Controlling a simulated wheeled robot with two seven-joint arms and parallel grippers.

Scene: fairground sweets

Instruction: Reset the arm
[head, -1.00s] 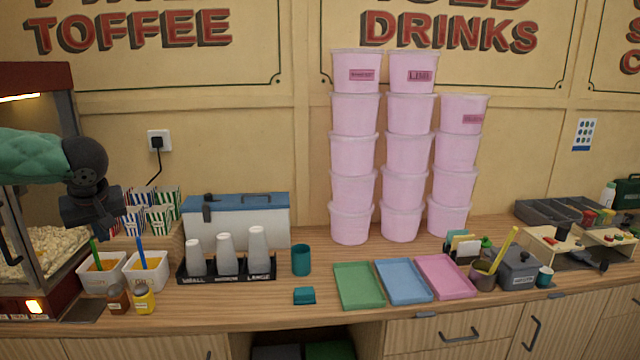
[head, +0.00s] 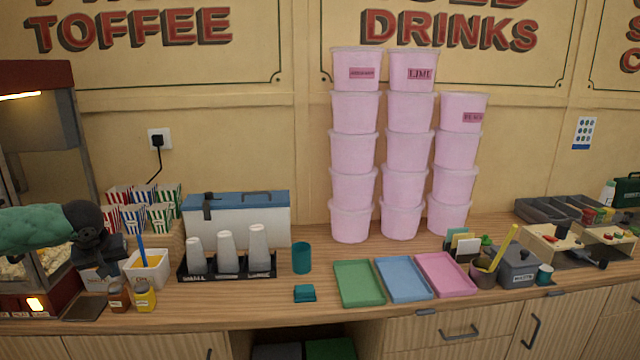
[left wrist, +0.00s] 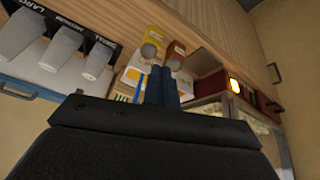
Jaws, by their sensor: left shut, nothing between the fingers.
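My left gripper (head: 103,262) hangs at the left of the head view, at the end of a green-sleeved arm with a black wrist. It is in front of the popcorn machine and beside the white tub with a blue handle (head: 147,270), partly covering another white tub. In the left wrist view the two fingers of the gripper (left wrist: 162,57) are together with nothing between them. They point toward the counter with the small jars and tubs. Contact with the tubs cannot be told. My right gripper is not in view.
The popcorn machine (head: 35,90) stands at far left, striped boxes (head: 160,217) behind the gripper. A cup rack (head: 228,276) and small jars (head: 145,299) are close by. Stacked pink tubs (head: 351,152) stand at the back centre. Green, blue and pink trays (head: 358,284) lie in front.

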